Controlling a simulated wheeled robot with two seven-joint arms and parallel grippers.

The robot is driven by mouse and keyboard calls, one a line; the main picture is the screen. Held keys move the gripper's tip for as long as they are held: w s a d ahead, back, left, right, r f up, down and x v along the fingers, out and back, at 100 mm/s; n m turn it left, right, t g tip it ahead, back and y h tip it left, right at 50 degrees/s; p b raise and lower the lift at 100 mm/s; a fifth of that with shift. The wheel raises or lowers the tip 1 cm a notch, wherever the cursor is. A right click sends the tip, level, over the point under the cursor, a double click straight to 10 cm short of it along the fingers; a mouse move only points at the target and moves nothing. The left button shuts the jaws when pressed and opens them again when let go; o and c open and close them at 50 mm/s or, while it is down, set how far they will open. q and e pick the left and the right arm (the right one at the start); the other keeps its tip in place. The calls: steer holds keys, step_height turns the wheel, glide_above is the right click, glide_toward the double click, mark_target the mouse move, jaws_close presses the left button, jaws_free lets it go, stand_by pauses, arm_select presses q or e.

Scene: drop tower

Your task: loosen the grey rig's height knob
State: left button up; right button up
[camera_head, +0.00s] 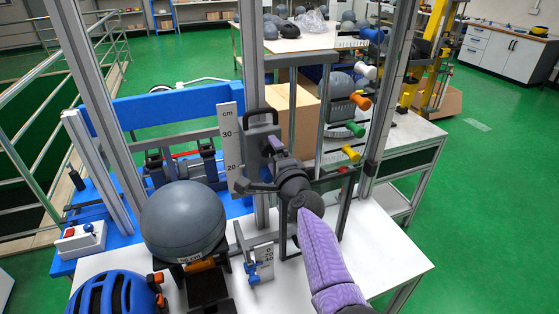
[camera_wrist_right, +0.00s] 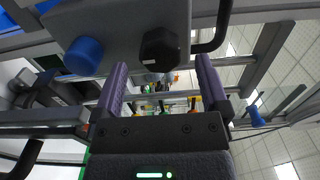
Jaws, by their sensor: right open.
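The grey rig's carriage plate (camera_head: 257,136) sits on an upright beside a white cm scale (camera_head: 229,140), with a black loop handle on top. In the right wrist view the plate (camera_wrist_right: 122,22) fills the top and carries a black faceted knob (camera_wrist_right: 160,48) and a round blue knob (camera_wrist_right: 83,55). I cannot tell from a label which sets the height. My right gripper (camera_head: 264,166) is at the plate's lower part. Its two purple fingers (camera_wrist_right: 160,80) are spread, with nothing held between them; the black knob is just beyond them. My left gripper is out of view.
A large grey ball (camera_head: 183,222) rests on a stand left of my right arm. A blue helmet (camera_head: 116,294) lies at lower left. A small scale with a blue clamp (camera_head: 262,262) stands in front. Uprights flank the carriage. The white tabletop (camera_head: 385,255) is clear at right.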

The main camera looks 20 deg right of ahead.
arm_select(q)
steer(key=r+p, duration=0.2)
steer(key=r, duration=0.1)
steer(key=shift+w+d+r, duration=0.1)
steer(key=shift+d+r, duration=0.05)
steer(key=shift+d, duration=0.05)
arm_select(e)
steer(key=s, duration=0.8)
steer(key=shift+s, duration=0.3)
steer(key=shift+d+r, duration=0.1)
